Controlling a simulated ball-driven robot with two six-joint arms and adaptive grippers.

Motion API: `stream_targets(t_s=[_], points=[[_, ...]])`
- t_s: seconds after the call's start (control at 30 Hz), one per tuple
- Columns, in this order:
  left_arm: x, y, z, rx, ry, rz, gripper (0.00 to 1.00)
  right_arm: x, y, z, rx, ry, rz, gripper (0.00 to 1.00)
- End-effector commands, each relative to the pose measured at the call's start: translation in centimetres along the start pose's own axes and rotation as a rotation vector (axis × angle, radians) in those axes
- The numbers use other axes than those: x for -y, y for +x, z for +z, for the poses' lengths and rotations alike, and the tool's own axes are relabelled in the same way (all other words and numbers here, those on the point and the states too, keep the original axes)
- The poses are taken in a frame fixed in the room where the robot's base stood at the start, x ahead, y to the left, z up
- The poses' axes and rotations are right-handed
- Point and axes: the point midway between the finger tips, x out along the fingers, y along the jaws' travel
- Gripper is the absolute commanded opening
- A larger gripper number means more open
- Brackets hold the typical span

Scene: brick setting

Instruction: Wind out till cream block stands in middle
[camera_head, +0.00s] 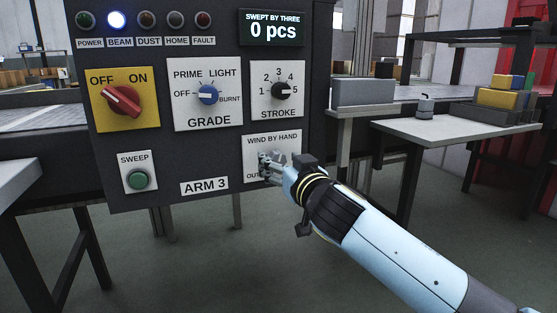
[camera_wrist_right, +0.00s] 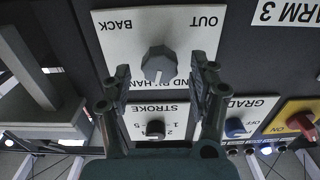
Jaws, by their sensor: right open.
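The WIND BY HAND plate (camera_head: 288,143) sits at the lower right of the dark control panel. Its grey knob (camera_wrist_right: 158,63) shows in the right wrist view, between the words BACK and OUT, with a pale mark on its lower edge there. My right gripper (camera_head: 268,167) is at this plate and hides most of the knob in the head view. In the wrist view the right gripper (camera_wrist_right: 163,76) is open, with one finger on each side of the knob and gaps visible. I cannot make out a cream block for certain. My left gripper is not in view.
The panel carries the STROKE knob (camera_head: 281,91), GRADE knob (camera_head: 208,95), red OFF/ON switch (camera_head: 122,101) and green SWEEP button (camera_head: 138,179). The display (camera_head: 272,27) reads 0 pcs; the BEAM lamp (camera_head: 116,20) glows. Coloured blocks (camera_head: 496,98) lie at right.

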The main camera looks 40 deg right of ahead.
Motion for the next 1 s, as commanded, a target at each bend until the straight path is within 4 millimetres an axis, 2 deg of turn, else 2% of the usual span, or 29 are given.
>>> stream_targets(t_s=[0.13, 0.47, 0.9, 1.0], points=[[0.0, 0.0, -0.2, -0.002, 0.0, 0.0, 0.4, 0.0, 1.5, 0.0, 0.0, -0.002, 0.001, 0.6], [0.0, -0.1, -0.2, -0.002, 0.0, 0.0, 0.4, 0.0, 1.8, 0.1, 0.001, -0.001, 0.0, 0.6], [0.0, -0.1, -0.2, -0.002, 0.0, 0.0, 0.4, 0.0, 1.8, 0.1, 0.001, -0.001, 0.0, 0.04], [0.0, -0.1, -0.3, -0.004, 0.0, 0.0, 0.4, 0.0, 1.8, 0.1, 0.001, -0.025, 0.0, 0.04]])
